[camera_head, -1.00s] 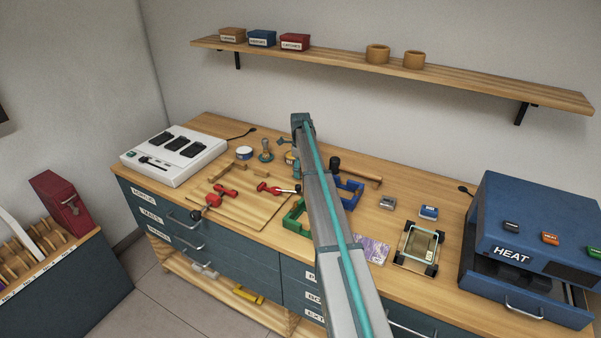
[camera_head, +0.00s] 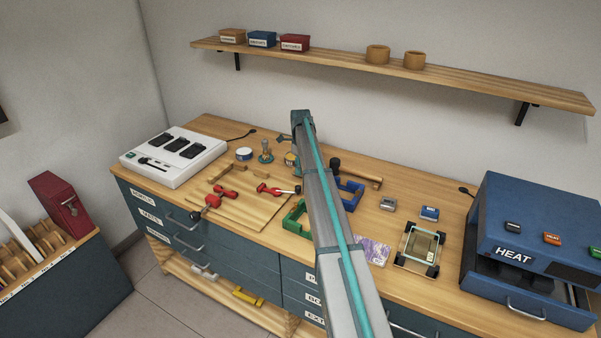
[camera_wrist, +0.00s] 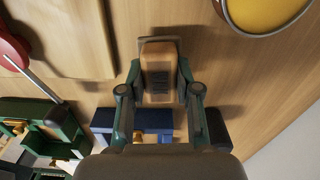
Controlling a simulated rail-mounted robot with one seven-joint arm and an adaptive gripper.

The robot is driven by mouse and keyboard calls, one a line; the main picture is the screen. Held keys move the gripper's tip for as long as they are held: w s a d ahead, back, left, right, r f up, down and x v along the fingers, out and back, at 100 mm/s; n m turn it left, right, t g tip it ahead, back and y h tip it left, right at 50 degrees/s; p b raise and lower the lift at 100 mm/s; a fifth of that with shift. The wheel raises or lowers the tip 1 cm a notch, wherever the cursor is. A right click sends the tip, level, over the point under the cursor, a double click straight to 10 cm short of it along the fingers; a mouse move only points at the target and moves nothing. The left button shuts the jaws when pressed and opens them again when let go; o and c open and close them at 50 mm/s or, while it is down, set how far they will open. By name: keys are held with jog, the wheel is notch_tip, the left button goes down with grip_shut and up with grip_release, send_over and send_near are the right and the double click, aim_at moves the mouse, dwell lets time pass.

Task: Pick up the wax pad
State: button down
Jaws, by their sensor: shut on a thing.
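The wax pad (camera_wrist: 160,52) shows in the wrist view as a small tan block with dark lines on its face and a greyish edge at its far end. My gripper (camera_wrist: 160,75) is shut on it, with one teal finger at each side. The wooden bench top lies behind it; I cannot tell how far the pad is above the wood. In the head view my arm hides the pad and most of my gripper.
A round tin with yellow contents (camera_wrist: 262,8) is close at upper right in the wrist view. A blue frame (camera_head: 350,195), a green frame (camera_head: 297,220) and a wooden board (camera_head: 250,215) lie nearby. A blue heater (camera_head: 520,230) stands at right; a shelf (camera_head: 450,78) runs above.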

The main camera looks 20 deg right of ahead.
jog(key=s+d+r+b, duration=0.2)
jog(key=s+r+b, duration=0.3)
jog(key=s+r, duration=0.6)
jog(key=s, duration=0.3)
jog(key=shift+r, duration=0.25)
jog(key=shift+w+d, duration=0.1)
jog(key=c, duration=1.5)
grip_release()
jog(key=c, duration=0.3)
